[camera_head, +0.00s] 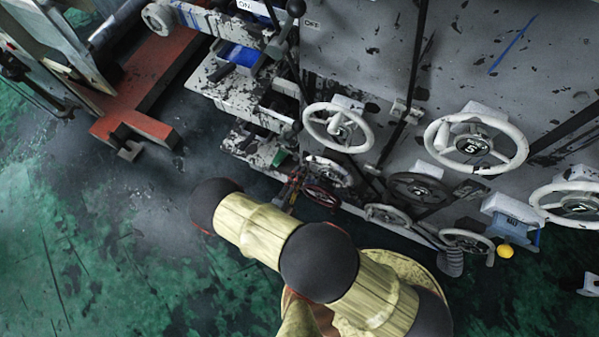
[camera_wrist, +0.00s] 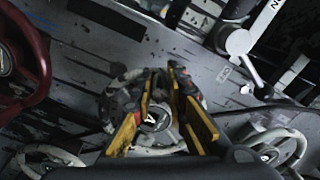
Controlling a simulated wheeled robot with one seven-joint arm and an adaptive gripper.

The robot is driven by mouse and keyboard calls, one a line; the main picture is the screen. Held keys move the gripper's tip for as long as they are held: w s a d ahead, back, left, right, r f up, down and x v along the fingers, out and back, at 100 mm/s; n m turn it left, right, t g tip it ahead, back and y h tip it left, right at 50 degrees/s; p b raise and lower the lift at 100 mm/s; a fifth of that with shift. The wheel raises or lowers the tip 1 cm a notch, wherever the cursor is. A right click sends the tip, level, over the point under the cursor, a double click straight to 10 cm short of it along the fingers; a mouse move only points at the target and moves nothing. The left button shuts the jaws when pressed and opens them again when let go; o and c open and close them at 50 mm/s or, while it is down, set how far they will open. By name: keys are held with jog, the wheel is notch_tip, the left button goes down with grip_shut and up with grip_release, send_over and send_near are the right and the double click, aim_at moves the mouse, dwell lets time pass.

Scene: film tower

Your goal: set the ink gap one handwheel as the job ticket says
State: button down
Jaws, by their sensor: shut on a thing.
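My gripper (camera_wrist: 160,88) has its yellow-edged fingers close together, shut on part of a pale handwheel (camera_wrist: 155,121); its dark hub bears a white mark I cannot read surely. The exact part held is blurred between the fingers. In the head view my gripper (camera_head: 293,187) is small and partly hidden by my arm, beside the lower-left wheels. A small white handwheel (camera_head: 330,170) and a dark red handwheel (camera_head: 321,196) are there. The red handwheel (camera_wrist: 22,62) also shows at left in the wrist view. No readable job ticket or ink gap label shows.
White handwheels (camera_head: 338,127) (camera_head: 475,143) (camera_head: 572,204) and a dark one (camera_head: 421,189) stick out of the grey panel. Levers and rods stand among them. A yellow ball (camera_head: 505,251) is at lower right. Open green floor (camera_head: 90,240) lies left.

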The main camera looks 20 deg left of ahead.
jog(key=shift+d+f+n, duration=0.25)
jog(key=shift+f+n, duration=0.65)
jog(key=shift+n, duration=0.3)
jog(key=shift+b, duration=0.3)
jog(key=c, duration=1.7)
grip_release()
jog(key=shift+c, duration=0.2)
jog(key=shift+d, duration=0.1)
notch_tip(320, 180, up, 10)
jog(key=shift+f, duration=0.1)
